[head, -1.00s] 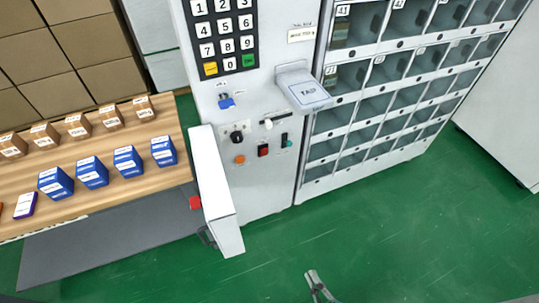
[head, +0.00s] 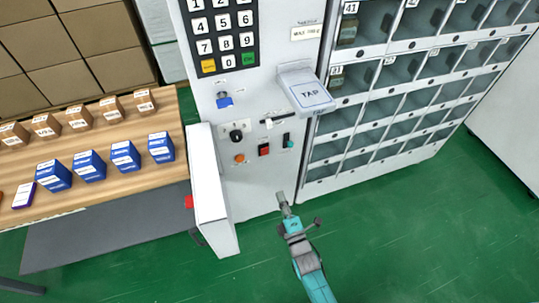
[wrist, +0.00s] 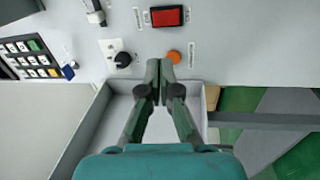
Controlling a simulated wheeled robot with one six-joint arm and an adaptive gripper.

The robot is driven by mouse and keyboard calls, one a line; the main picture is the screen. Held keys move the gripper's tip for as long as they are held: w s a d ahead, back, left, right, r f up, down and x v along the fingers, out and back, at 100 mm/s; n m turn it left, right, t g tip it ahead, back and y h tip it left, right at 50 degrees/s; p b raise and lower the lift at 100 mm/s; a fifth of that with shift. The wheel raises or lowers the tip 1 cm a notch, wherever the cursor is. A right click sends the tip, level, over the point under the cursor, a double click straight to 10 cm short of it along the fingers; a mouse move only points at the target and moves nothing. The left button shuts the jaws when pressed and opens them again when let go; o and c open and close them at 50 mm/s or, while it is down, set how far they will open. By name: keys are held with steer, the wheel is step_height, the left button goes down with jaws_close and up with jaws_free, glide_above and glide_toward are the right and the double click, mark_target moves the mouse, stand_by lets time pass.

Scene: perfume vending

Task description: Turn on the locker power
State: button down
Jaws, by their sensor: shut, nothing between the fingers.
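The grey control panel (head: 259,185) carries several controls with labels too small to read, so I cannot tell which is the locker power. A black rotary knob (head: 236,136) sits above an orange button (head: 239,159). To their right are a red rocker switch (head: 264,149) and a teal switch (head: 288,141). In the wrist view, the red switch (wrist: 167,16), orange button (wrist: 174,57) and knob (wrist: 123,59) lie around my fingertips. My gripper (head: 283,197) is shut and empty, below the switches in the head view; its tips (wrist: 160,68) appear apart from the panel.
A white box (head: 209,190) juts out left of the controls. A TAP reader (head: 306,92) sticks out above right, near a white lever (head: 268,123). A keypad (head: 221,33) and blue part (head: 224,100) are higher. Lockers (head: 400,85) stand right; green floor (head: 400,235) is open.

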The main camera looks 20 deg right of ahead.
mark_target(265, 150)
steer(key=shift+w+d+r+n, duration=0.15)
steer(key=shift+w+n, duration=0.25)
steer(key=shift+w, duration=0.9)
steer(key=w, duration=0.4)
steer(key=w+r, duration=0.1)
steer(key=w, duration=0.4)
steer(key=w+r, duration=0.1)
steer(key=w, duration=0.3)
steer(key=shift+w+r, duration=0.15)
steer(key=shift+w, duration=0.2)
steer(key=shift+w+r, duration=0.2)
steer(key=shift+w, duration=0.15)
